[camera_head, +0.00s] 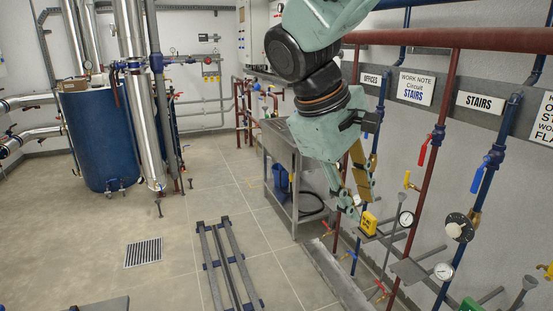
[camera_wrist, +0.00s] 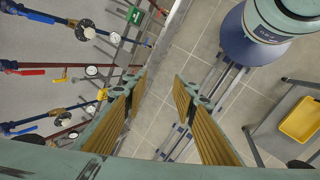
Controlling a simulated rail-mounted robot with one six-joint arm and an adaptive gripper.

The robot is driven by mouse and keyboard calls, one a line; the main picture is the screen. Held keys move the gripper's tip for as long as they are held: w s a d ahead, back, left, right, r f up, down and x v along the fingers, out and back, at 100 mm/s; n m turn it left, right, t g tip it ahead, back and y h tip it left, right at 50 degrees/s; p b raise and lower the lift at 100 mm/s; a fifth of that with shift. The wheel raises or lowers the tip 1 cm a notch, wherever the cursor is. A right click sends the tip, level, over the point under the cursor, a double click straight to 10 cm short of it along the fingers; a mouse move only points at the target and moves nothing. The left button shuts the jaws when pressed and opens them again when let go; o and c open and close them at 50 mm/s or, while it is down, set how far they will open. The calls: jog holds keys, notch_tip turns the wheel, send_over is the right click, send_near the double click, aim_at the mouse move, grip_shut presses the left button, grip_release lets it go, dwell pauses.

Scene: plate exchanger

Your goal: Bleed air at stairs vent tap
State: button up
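The STAIRS sign (camera_head: 481,103) is on the wall at right, above a red pipe with a red lever valve (camera_head: 423,150) and a blue pipe with a blue lever valve (camera_head: 480,172). A small yellow-handled tap (camera_head: 408,181) sits on the red pipe below the red lever; it looks like the vent tap, though no label on it is readable. A small yellow tap also shows in the wrist view (camera_wrist: 62,79), left of my fingers. My gripper (camera_head: 357,207) hangs left of these pipes, pointing down. In the wrist view its fingers (camera_wrist: 160,82) are spread and empty.
Pressure gauges (camera_head: 406,218) and a yellow box (camera_head: 369,222) stand out from the lower pipes near my gripper. A grey metal table (camera_head: 281,146) stands behind the arm. Floor rails (camera_head: 229,265) run at lower centre. The tiled floor around them is mostly clear.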

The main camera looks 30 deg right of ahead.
jog(key=w+d+f+n+g+h+p, duration=0.1)
jog(key=w+d+f+n+h+p, duration=0.15)
jog(key=w+d, duration=0.65)
jog(key=w+d+f+n+g+h+p, duration=0.1)
jog(key=w+d+n+g+h+p, duration=0.15)
jog(key=w+d, duration=0.7)
jog(key=w+d+f+n+g+h+p, duration=0.1)
jog(key=w+d+h, duration=0.25)
jog(key=d, duration=1.05)
jog(key=n+t+h+p, duration=0.3)
jog(key=n+h+p, duration=0.2)
jog(key=n, duration=0.3)
send_near(406, 175)
jog(key=shift+a+r+y, duration=0.15)
jog(key=shift+a, duration=0.6)
jog(key=shift+a+r+y, duration=0.1)
jog(key=shift+a+r, duration=0.05)
jog(key=shift+a, duration=0.65)
jog(key=shift+d, duration=0.1)
jog(key=shift+s+d, duration=0.2)
jog(key=shift+d, duration=2.05)
jog(key=shift+s+d, duration=0.2)
jog(key=shift+d, duration=2.1)
jog(key=shift+s+d, duration=0.2)
jog(key=shift+d, duration=2.05)
jog(key=shift+c, duration=0.6)
